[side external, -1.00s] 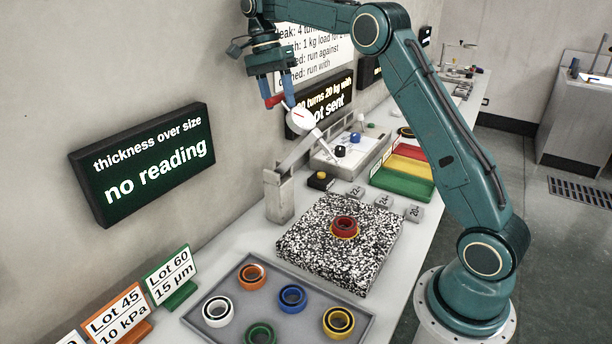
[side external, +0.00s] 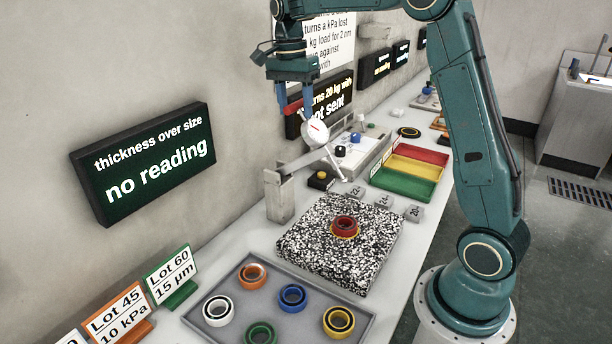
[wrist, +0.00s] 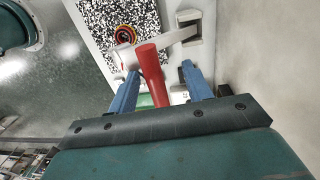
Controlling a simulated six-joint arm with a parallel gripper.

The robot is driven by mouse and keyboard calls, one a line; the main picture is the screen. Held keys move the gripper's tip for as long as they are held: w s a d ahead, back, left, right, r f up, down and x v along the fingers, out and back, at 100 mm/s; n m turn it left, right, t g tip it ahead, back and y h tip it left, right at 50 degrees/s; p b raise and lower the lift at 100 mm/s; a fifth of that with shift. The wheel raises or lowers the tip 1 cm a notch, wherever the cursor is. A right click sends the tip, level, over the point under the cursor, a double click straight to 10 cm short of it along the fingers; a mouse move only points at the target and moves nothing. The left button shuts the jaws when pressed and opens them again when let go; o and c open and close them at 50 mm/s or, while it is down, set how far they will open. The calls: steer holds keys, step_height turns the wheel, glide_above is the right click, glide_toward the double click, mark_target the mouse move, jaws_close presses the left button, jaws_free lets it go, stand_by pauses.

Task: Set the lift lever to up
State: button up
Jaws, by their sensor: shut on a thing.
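The lift lever's red handle (side external: 293,108) sits between the blue fingers of my gripper (side external: 296,104). In the wrist view, the red handle (wrist: 152,75) stands between my fingertips, and my gripper (wrist: 160,82) is shut on it. The handle is beside a white round dial (side external: 315,132) with a red mark. A grey arm (side external: 310,156) runs from a grey post (side external: 280,197) toward the dial, sloping upward. The handle's lower end is partly hidden by the dial, and I cannot tell exactly where it joins.
A speckled black and white plate (side external: 310,255) carries stacked rings (side external: 345,226) in front of the post. A grey tray (side external: 245,275) of coloured rings lies nearer. A red, yellow and green bin (side external: 400,185) stands to the right. Lit signs (side external: 145,165) hang on the wall.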

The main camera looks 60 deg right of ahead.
mark_target(330, 146)
steer(key=s, duration=0.1)
steer(key=s+f, duration=0.2)
steer(key=shift+s+d, duration=0.15)
steer(key=shift+s, duration=0.2)
steer(key=s+f, duration=0.1)
steer(key=s, duration=0.2)
steer(key=shift+s+f, duration=0.1)
steer(key=shift+f, duration=0.3)
steer(key=shift+s+f+t, duration=0.5)
steer(key=shift+s+f, duration=0.35)
steer(key=shift+s, duration=0.15)
steer(key=shift+s+f+t, duration=1.1)
steer(key=shift+s+f, duration=0.15)
steer(key=shift+f, duration=0.2)
step_height(330, 146, up, 13)
steer(key=s, duration=0.3)
steer(key=s+a+f+n+t, duration=0.2)
steer(key=s+a+f+n, duration=0.1)
steer(key=s+a+n, duration=0.6)
steer(key=shift+s+a+f+n+t, duration=0.35)
steer(key=shift+a+n, duration=1.3)
steer(key=shift+n, duration=1.15)
steer(key=shift+w+r, duration=0.15)
steer(key=shift+r, duration=0.05)
